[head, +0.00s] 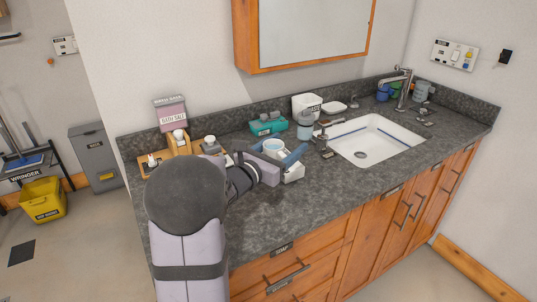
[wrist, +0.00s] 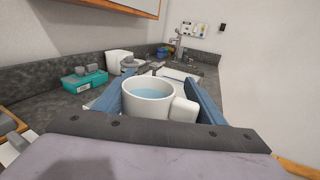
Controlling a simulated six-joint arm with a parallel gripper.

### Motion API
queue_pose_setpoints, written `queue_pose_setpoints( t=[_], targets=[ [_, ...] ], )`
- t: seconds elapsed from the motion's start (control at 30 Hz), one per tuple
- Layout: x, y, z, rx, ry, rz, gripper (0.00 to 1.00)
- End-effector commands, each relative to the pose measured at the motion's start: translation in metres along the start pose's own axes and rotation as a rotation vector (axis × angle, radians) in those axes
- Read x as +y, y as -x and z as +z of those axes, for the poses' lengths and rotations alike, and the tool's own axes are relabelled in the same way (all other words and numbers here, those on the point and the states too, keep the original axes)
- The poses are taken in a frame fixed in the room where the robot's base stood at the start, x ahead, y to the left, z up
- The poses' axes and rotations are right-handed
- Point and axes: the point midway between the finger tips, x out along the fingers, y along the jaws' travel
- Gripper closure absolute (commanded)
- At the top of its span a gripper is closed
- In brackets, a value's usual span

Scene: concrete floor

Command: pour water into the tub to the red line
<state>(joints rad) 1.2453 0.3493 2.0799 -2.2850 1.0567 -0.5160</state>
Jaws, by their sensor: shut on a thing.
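My gripper (wrist: 160,98) is shut on a white mug (wrist: 149,108), with one blue finger on each side. The mug is upright and holds light blue water (wrist: 148,93). Its thick handle points to the right in the wrist view. In the head view, my gripper (head: 277,155) holds the mug (head: 272,145) over the near part of the grey counter, in front of the teal box. I cannot tell which thing is the tub, and no red line shows. A white sink basin (head: 390,133) with a blue line inside its rim lies to the right.
A teal box (head: 267,126), a grey bottle (head: 306,125) and a white labelled bin (head: 304,103) stand behind the mug. A chrome faucet (head: 402,85) is behind the basin. The counter front right of my gripper is clear.

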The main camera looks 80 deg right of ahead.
Motion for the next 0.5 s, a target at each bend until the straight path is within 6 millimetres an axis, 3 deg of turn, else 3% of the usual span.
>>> queue_pose_setpoints(
  t=[0.27, 0.5],
  targets=[
    [0.029, -0.007, 0.003, -0.006, -0.001, 0.003, 0.63],
    [0.077, -0.013, 0.000, -0.011, -0.002, 0.004, 0.63]
  ],
)
